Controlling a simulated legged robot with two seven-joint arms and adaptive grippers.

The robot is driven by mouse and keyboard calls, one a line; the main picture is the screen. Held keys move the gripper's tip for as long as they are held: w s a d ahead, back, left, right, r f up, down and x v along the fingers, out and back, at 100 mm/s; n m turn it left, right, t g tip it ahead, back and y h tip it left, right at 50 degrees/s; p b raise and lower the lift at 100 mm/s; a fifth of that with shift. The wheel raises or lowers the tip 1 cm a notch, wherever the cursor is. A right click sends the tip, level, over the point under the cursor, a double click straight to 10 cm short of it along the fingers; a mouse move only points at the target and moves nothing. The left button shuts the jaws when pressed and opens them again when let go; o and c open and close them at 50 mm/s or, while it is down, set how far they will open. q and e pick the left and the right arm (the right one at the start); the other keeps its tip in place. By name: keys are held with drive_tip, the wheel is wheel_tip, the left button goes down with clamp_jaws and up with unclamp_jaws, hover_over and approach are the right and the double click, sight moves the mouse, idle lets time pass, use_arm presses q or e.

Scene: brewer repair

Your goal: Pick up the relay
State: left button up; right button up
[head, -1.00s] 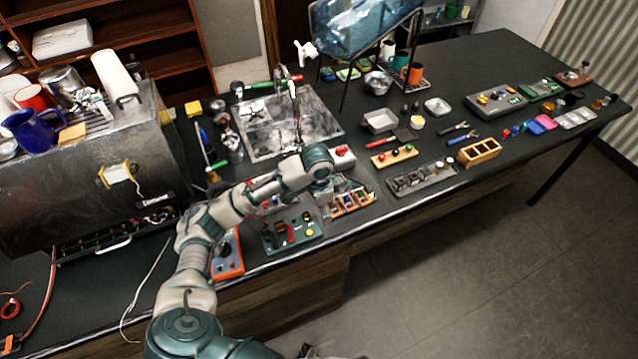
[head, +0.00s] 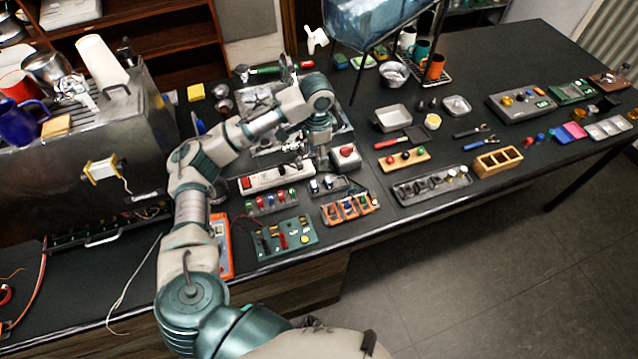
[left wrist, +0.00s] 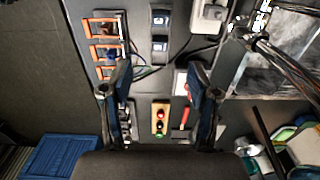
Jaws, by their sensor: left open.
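Two small dark modules with pale-blue tops (head: 326,184) lie on the bench below my left gripper; one also shows in the left wrist view (left wrist: 160,47). They may be relays, but I cannot read a label. An orange-framed rack (head: 350,207) with several small parts stands in front of them; it also shows in the left wrist view (left wrist: 104,45). My left gripper (head: 321,166) points down above the bench behind the modules. In the left wrist view its fingers (left wrist: 158,75) are wide apart with nothing between them. My right gripper is out of view.
A white power strip (head: 273,179) lies left of the modules, and a red-button box (head: 346,157) stands close right of the gripper. A green circuit board (head: 288,238) lies at the front. A lamp board (head: 403,159) and a dark tray (head: 432,187) lie further right.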

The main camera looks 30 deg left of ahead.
use_arm(q)
wheel_tip(320, 180, down, 4)
drive_tip(key=a, duration=0.1)
hover_over(315, 182)
drive_tip(key=f, duration=0.5)
drive_tip(key=shift+w+d, duration=0.2)
drive_tip(key=shift+s+d+f, duration=0.1)
drive_tip(key=shift+d+f, duration=0.25)
drive_tip(key=shift+d, duration=0.05)
drive_tip(key=f, duration=0.4)
drive_tip(key=shift+s+a+f, duration=0.1)
drive_tip(key=shift+a+f, duration=0.25)
drive_tip(key=shift+a, duration=0.15)
drive_tip(key=c, duration=0.5)
drive_tip(key=shift+d, duration=0.1)
drive_tip(key=c, duration=0.4)
drive_tip(key=shift+d, duration=0.3)
drive_tip(key=shift+c, duration=1.2)
